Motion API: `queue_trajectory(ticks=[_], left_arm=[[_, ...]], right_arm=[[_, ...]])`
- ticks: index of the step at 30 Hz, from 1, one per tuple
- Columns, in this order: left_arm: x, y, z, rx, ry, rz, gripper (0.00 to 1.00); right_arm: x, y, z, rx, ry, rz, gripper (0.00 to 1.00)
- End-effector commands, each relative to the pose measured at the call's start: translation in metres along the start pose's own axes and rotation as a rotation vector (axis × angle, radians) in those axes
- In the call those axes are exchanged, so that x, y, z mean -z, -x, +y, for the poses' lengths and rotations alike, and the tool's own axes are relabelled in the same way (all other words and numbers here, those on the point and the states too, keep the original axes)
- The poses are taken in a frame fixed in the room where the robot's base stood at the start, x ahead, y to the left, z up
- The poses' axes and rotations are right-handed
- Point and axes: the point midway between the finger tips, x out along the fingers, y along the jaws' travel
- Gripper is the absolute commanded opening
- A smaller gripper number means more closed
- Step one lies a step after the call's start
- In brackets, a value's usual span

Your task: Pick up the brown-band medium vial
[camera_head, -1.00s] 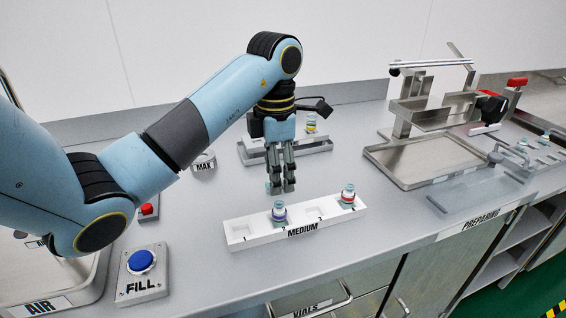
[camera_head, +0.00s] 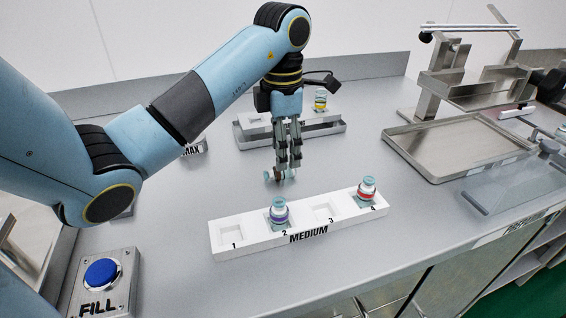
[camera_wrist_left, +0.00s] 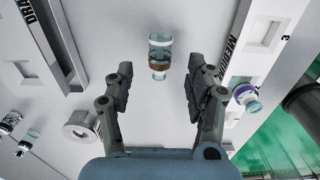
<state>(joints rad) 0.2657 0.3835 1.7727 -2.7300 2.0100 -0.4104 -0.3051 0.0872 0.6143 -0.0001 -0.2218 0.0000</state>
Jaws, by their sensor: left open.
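The brown-band vial (camera_wrist_left: 160,55) shows in the left wrist view, ahead of my left fingertips and centred between them. It lines up with the gap, with no clear contact. My left gripper (camera_wrist_left: 155,78) is open and empty. In the head view the left gripper (camera_head: 283,176) points down over the counter, behind the white MEDIUM rack (camera_head: 310,238). A small teal piece (camera_head: 267,175) shows beside its fingertips, perhaps part of the vial; the brown band is hidden there. A purple-band vial (camera_head: 279,212) stands in slot 2 and a red-band vial (camera_head: 367,190) in slot 4.
A rack behind the gripper holds a yellow-band vial (camera_head: 320,99). A metal tray stand (camera_head: 455,155) is at right. A blue FILL button (camera_head: 102,273) is at front left. Bare counter lies between the gripper and the MEDIUM rack.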

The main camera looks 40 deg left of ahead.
Motion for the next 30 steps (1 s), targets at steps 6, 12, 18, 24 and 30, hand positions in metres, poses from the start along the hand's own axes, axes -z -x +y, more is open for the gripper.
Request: queue_trajectory(ticks=[6, 12, 18, 24, 30], left_arm=[[0.007, -0.028, 0.000, 0.004, 0.001, 0.005, 0.55], [0.006, -0.048, 0.000, 0.001, 0.000, 0.000, 0.55], [0.005, -0.050, 0.001, 0.000, 0.000, 0.000, 0.55], [0.005, -0.049, 0.001, 0.000, 0.000, 0.000, 0.33], [0.005, -0.049, 0.001, 0.000, 0.000, 0.000, 0.10]], right_arm=[[0.012, -0.012, -0.011, 0.012, -0.006, 0.020, 0.40], [0.010, -0.010, -0.014, 0.015, -0.007, 0.018, 0.40], [0.006, -0.011, -0.010, 0.010, -0.005, 0.011, 0.40], [0.005, -0.011, -0.006, 0.006, -0.003, 0.010, 0.40], [0.005, -0.011, -0.005, 0.004, -0.002, 0.009, 0.40]])
